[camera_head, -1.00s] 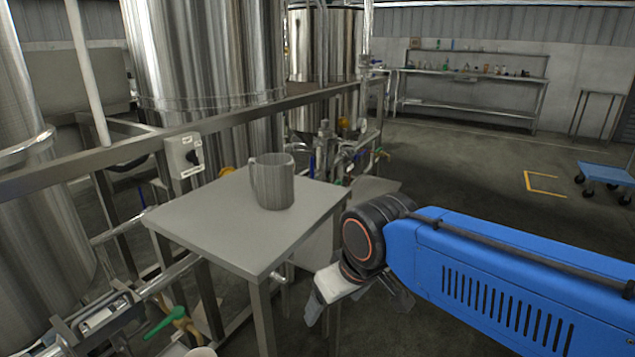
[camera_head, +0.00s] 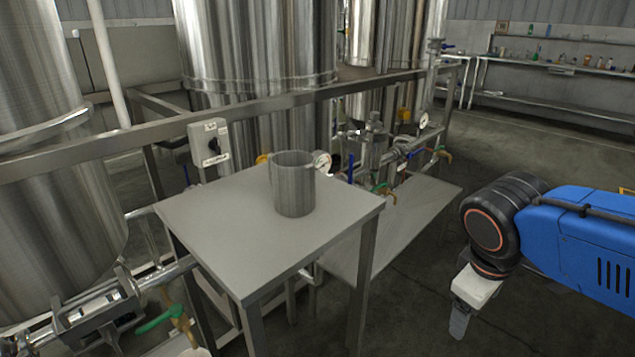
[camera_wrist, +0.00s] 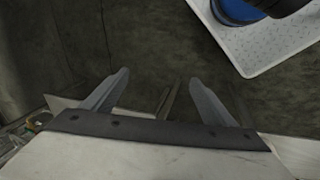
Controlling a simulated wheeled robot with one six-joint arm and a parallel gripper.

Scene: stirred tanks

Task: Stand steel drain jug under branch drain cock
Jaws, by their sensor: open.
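The steel drain jug (camera_head: 294,184) stands upright on a small grey table (camera_head: 225,225) in the head view. Its handle is mostly hidden behind its left side. Beyond the table, cocks show on the pipework, one with a green handle (camera_head: 383,189) and one with an orange-brown outlet (camera_head: 442,153); I cannot tell which is the branch drain cock. Another green-handled cock (camera_head: 160,320) is at the lower left. My gripper (camera_head: 462,322) hangs pointing down, right of the table and apart from the jug. In the wrist view its two fingers (camera_wrist: 158,88) are spread and empty.
A low grey shelf (camera_head: 405,215) lies under the pipework behind the table. A frame rail and steel tanks (camera_head: 255,45) line the back left. A switch box (camera_head: 208,143) sits on the rail. Floor is clear between the shelf and the back bench (camera_head: 560,68).

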